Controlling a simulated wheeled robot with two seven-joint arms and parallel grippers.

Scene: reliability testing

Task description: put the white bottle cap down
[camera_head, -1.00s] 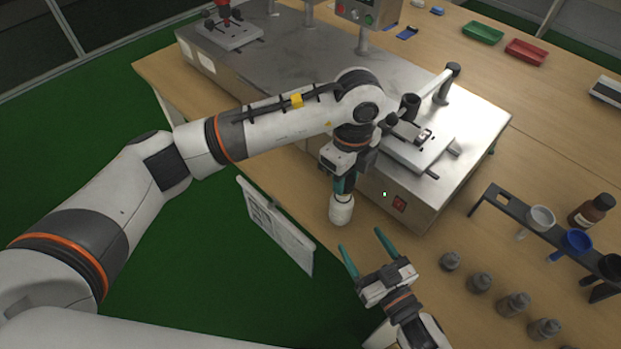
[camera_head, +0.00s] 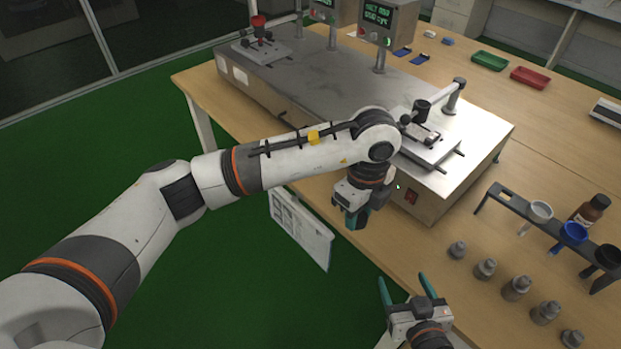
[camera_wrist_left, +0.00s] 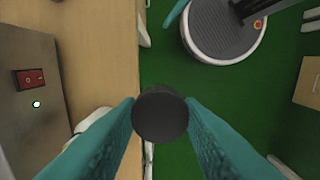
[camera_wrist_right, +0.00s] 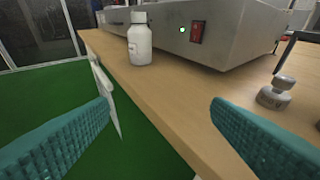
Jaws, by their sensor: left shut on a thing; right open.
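The white bottle (camera_wrist_right: 139,44) stands upright on the table near its edge in the right wrist view. The cap cannot be made out in the head view. A white shape partly behind a finger in the left wrist view is probably the bottle. My right gripper (camera_head: 405,287) is open and empty, low at the table's front edge.
A metal machine (camera_head: 330,95) with a red switch (camera_head: 411,197) stands behind the left gripper. Several grey weights (camera_head: 516,288) and a dark rack (camera_head: 515,208) with cups and a brown bottle (camera_head: 591,212) are at right. A paper sheet (camera_head: 302,229) hangs at the table edge.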

